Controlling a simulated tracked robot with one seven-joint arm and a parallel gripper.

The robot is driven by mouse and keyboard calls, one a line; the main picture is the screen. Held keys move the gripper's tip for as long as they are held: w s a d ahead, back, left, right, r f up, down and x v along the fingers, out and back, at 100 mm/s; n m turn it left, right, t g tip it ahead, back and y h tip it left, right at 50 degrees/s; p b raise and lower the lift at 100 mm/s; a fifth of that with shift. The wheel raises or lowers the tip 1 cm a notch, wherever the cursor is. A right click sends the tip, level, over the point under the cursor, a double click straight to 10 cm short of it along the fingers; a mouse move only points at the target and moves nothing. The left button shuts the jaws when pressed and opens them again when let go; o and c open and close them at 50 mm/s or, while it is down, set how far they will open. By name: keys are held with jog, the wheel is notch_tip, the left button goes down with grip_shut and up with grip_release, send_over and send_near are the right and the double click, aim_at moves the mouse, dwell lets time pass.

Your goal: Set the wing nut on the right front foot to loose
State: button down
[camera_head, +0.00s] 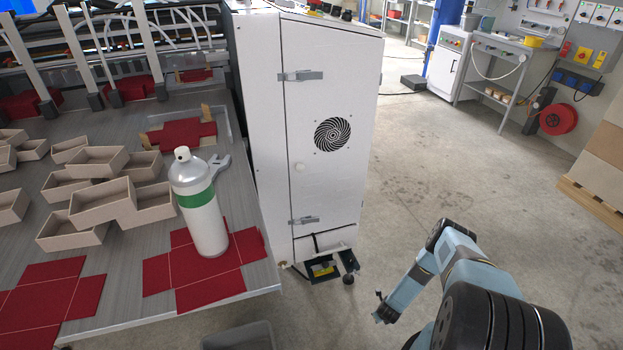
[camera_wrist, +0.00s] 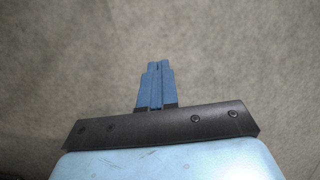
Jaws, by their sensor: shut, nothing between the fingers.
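The white machine cabinet (camera_head: 330,150) stands in the middle of the head view. Below its door is a low dark foot assembly with a yellow part (camera_head: 322,269). A small dark foot (camera_head: 348,279) shows at its right end, near the floor. The wing nut is too small to make out. My gripper (camera_head: 379,310) is low over the floor, in front of the foot and slightly right of it, apart from it. In the wrist view its blue fingers (camera_wrist: 158,66) are together and empty, with only bare floor beyond.
The floor (camera_head: 440,150) right of the cabinet is clear.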

jog(key=w+a+r+t+y, duration=0.1)
jog(key=w+a+r+t, duration=0.1)
jog(key=w+r+t, duration=0.35)
jog(key=m+t+y, duration=0.1)
jog(key=t+y, duration=0.1)
jog(key=y, duration=0.1)
send_near(355, 273)
jog(key=shift+w+a+f, duration=0.1)
jog(key=shift+w, duration=1.3)
jog(key=shift+w+a+f, duration=0.1)
jog(key=shift+w+f, duration=0.05)
jog(key=shift+w, duration=1.3)
jog(key=shift+s+a, duration=0.3)
jog(key=shift+a, duration=0.65)
jog(key=shift+r, duration=0.4)
jog(key=s+d, duration=0.1)
jog(key=s, duration=0.4)
jog(key=shift+s+d, duration=0.35)
jog(key=shift+s, duration=0.05)
jog(key=w, duration=0.6)
jog(key=shift+w+d+f, duration=0.15)
jog(key=shift+w+f, duration=0.05)
jog(key=shift+f, duration=0.2)
